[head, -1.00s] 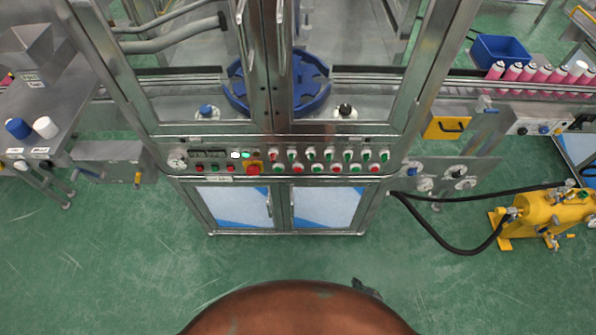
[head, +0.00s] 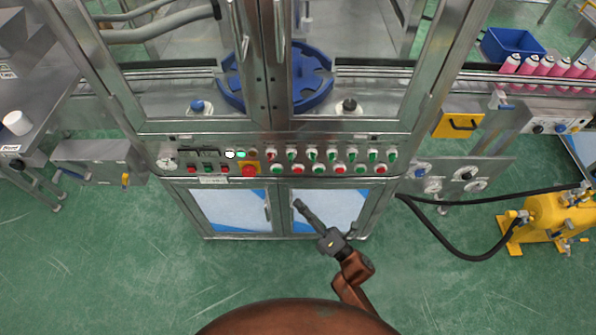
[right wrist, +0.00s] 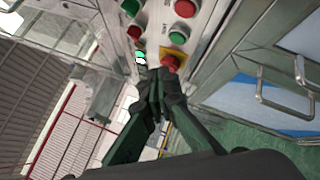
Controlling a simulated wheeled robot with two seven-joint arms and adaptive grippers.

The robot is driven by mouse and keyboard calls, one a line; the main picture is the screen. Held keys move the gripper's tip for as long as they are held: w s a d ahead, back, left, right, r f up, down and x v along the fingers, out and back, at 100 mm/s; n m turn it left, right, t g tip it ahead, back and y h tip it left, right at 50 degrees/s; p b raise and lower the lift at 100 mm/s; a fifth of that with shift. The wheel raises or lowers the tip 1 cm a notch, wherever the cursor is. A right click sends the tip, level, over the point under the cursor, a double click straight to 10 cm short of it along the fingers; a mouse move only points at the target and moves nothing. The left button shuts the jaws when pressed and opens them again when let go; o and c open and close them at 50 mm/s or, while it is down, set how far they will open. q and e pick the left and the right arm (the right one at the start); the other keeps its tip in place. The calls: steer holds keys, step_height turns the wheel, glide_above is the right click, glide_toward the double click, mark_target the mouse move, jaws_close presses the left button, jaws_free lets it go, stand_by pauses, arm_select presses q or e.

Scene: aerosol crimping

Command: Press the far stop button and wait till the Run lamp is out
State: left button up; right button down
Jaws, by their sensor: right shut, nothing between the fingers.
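The control panel on the machine front carries rows of red and green buttons. A large red mushroom stop button (head: 249,170) sits on a yellow plate; it also shows in the right wrist view (right wrist: 171,62). Small red buttons (head: 192,170) are to its left. A white-lit lamp (head: 231,154) and a green-lit lamp (head: 241,154) glow above; I cannot read which is Run. My right gripper (head: 298,204) is shut and empty, below and right of the mushroom button. In the right wrist view its fingertips (right wrist: 158,78) overlap the button's lower edge; contact cannot be told. My left gripper is out of view.
Glass doors with steel handles (head: 280,50) stand above the panel, and cabinet doors (head: 232,210) below it. A yellow pump (head: 550,215) with black hoses (head: 440,235) stands at right on the green floor. The floor before the cabinet is open.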

mark_target(298, 170)
steer(key=shift+s+a+r, duration=0.1)
steer(key=shift+a+r, duration=0.05)
steer(key=shift+r, duration=0.15)
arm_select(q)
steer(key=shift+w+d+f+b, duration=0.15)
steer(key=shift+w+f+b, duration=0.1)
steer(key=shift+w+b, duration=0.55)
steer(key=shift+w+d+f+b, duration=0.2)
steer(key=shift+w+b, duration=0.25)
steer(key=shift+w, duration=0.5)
arm_select(e)
steer(key=w, duration=0.9)
steer(key=shift+f, duration=0.1)
